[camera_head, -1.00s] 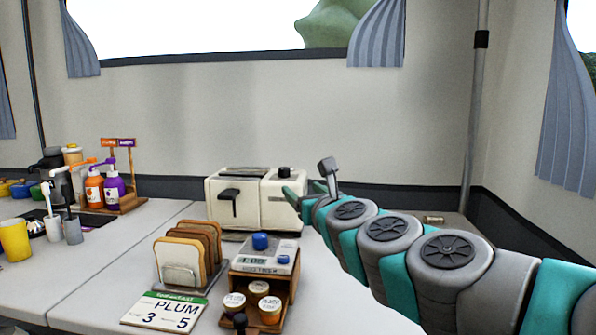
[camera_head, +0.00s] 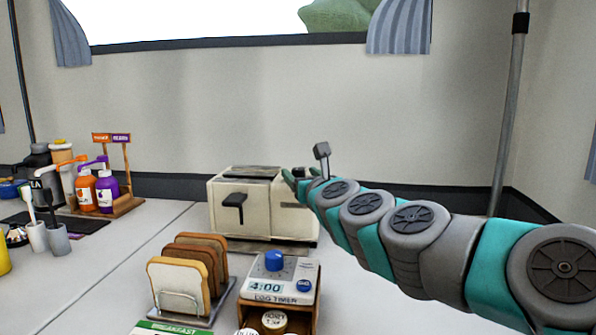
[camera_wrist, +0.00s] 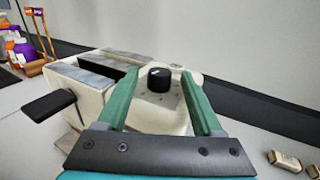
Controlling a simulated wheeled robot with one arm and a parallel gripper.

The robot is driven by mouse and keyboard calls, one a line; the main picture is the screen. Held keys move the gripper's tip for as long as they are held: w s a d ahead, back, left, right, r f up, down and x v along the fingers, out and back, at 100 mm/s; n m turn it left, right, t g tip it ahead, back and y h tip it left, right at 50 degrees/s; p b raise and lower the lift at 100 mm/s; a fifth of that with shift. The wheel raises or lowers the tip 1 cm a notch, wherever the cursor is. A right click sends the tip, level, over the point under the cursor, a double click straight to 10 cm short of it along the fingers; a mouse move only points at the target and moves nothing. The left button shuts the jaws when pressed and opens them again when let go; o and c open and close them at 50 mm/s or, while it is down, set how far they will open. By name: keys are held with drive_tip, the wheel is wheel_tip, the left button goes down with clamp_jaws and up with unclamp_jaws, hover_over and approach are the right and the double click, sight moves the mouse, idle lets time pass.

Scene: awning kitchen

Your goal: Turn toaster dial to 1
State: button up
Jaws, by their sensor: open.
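The cream toaster (camera_head: 250,208) stands on the counter near the back wall, with a dark lever on its front. In the wrist view the toaster (camera_wrist: 95,97) shows its slots and lever at left. Its black dial (camera_wrist: 159,78) with a small light mark sits on top, between my fingers. My gripper (camera_wrist: 155,88) is open, with one green finger on each side of the dial. I cannot tell whether the fingers touch it. In the head view my gripper (camera_head: 298,175) is at the toaster's right end and hides the dial. The markings around the dial are too small to read.
The egg timer (camera_head: 278,278), reading 4:00, and a rack of bread slices (camera_head: 180,280) stand in front of the toaster. Orange and purple bottles (camera_head: 107,192) stand at left. Small blocks (camera_wrist: 285,160) lie to the right in the wrist view.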

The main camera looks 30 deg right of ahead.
drive_tip(key=shift+w+d, duration=0.15)
drive_tip(key=shift+w, duration=1.1)
clamp_jaws()
